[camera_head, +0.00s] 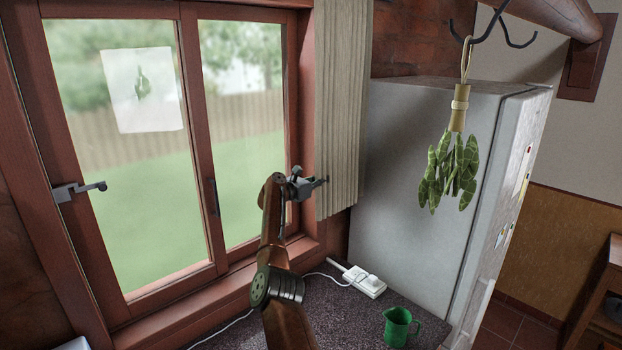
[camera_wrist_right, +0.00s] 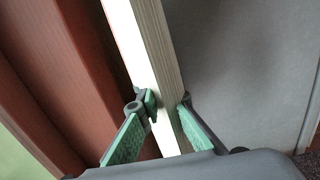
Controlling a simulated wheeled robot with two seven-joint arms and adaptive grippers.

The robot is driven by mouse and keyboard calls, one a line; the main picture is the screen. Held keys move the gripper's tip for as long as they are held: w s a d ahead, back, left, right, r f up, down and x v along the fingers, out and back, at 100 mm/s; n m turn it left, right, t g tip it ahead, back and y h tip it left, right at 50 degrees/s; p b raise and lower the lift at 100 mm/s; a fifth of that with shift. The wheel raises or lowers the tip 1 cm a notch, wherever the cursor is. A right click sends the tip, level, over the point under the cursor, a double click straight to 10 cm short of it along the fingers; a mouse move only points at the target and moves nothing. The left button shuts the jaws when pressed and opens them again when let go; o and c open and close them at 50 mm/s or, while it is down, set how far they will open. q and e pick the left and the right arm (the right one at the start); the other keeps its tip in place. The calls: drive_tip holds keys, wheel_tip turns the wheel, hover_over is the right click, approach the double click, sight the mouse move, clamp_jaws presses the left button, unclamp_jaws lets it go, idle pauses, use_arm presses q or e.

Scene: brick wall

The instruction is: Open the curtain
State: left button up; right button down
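The curtain (camera_head: 338,110) is a pale beige, pleated cloth, bunched in a narrow strip at the right side of the window, beside the fridge. The window panes are uncovered. My right gripper (camera_head: 322,181) is at the curtain's left edge, partway down. In the right wrist view, the curtain (camera_wrist_right: 150,45) runs between the two green-padded fingers of my right gripper (camera_wrist_right: 168,103). The fingertips are close against both sides of it and look shut on it. My left gripper is not in view.
The red-brown window frame (camera_head: 193,140) is just left of my right gripper. The grey fridge (camera_head: 415,190) stands to the right. A green mug (camera_head: 398,328) and white power strip (camera_head: 362,281) are on the dark counter. A herb bundle (camera_head: 450,165) hangs from a hook.

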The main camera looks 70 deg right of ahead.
drive_tip(key=shift+s+d, duration=0.15)
drive_tip(key=shift+d, duration=0.15)
drive_tip(key=c, duration=2.1)
unclamp_jaws()
drive_tip(key=v, duration=1.2)
